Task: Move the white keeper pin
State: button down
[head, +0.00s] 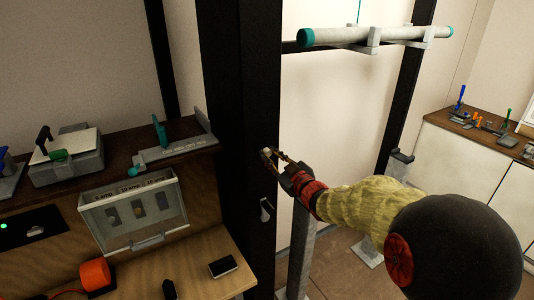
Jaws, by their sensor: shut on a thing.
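My gripper (268,157) is at the dark upright post, near its right face, with the arm reaching in from the lower right. Its fingers are closed on a small pale piece (266,151), which looks like the white keeper pin. The fingers hide most of it, and I cannot tell whether it is seated in the post or clear of it. A white fitting (266,209) is on the same post (238,90) below the gripper.
A pale spar (400,34) with teal ends rests on brackets at the upper right. A shelf (112,172) with tools and a clear-fronted case (135,212) are at the left. A black phone-like device (223,267) lies on the bench below. A cluttered counter is far right.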

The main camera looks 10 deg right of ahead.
jog(key=shift+s+d+f, duration=0.1)
jog(key=shift+s+d, duration=0.05)
jog(key=shift+s, duration=0.3)
jog(key=c, duration=1.6)
grip_release()
jog(key=shift+o, duration=0.2)
